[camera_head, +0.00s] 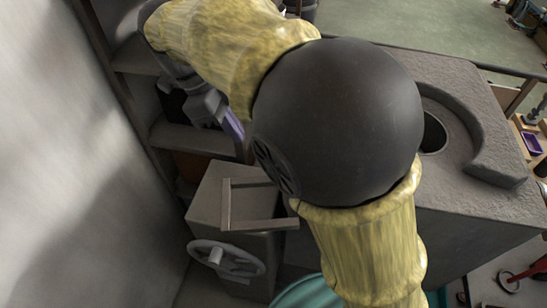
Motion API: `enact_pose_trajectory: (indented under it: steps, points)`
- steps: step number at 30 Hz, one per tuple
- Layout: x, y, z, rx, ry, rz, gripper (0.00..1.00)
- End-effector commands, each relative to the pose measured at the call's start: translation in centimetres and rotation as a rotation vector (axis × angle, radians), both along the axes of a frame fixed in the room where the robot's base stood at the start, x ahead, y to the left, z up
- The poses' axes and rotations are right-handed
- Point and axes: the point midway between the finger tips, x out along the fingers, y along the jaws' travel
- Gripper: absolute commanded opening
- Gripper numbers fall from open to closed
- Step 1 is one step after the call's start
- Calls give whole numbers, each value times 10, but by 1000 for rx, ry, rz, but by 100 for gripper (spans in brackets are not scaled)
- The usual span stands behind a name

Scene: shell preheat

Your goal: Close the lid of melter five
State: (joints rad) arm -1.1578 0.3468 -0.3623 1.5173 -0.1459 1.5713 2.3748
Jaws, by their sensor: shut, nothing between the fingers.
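My gripper (234,126) is at upper left, pointing down and right, with its purple fingers together and nothing visible between them. It is in front of the shelving and above the small grey box. A large grey block (470,205) stands at right, with a round dark hole (433,133) and a curved raised rim on top. My arm's dark round joint covers part of it. I cannot tell which thing is melter five, and no number or clear lid shows.
The small grey box (207,197) has a raised frame on top and a handwheel (226,257) in front. Shelves (190,137) stand close behind my gripper. A pale wall fills the left. A teal round object (305,293) is at the bottom. Open floor shows at upper right.

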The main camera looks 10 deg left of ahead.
Motion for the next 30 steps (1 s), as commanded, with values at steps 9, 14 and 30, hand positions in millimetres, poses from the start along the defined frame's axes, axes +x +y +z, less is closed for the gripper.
enact_pose_trajectory:
  steps: [9, 14, 30]
  points:
    - [0, -17, -37, -3, 3, -3, 0]
    - [1, -29, -61, -3, 3, -10, 0]
    - [1, -76, -85, 0, 1, -4, 0]
